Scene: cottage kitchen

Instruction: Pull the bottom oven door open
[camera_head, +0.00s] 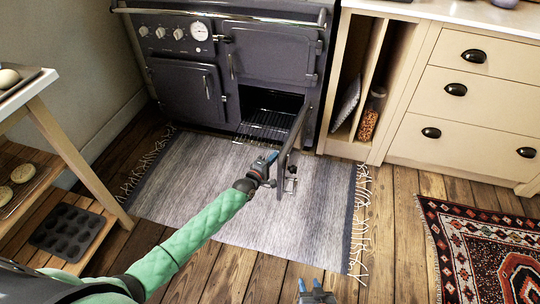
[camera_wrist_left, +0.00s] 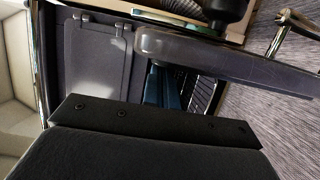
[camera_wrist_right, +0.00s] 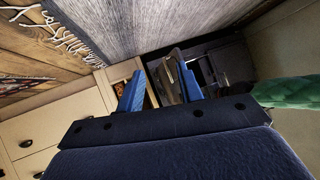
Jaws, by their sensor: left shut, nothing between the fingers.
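The bottom oven door (camera_head: 291,140) is the lower right door of the dark range. It stands swung out, seen nearly edge-on, and the oven cavity with its wire rack (camera_head: 268,118) shows. My left gripper (camera_head: 270,157) is at the cavity side of the door near its outer edge; whether it touches the door I cannot tell. In the left wrist view its blue fingers (camera_wrist_left: 165,92) are together and empty, with the door (camera_wrist_left: 215,60) close by. My right gripper (camera_head: 317,288) is low over the floor, away from the door. Its fingers (camera_wrist_right: 160,88) are apart and empty.
A grey fringed rug (camera_head: 215,190) lies before the range. Cream drawers (camera_head: 455,100) and an open cubby with a jar (camera_head: 370,112) stand right of it. A wooden shelf unit (camera_head: 75,155) with a muffin tin stands left. Bare floor is free at the front.

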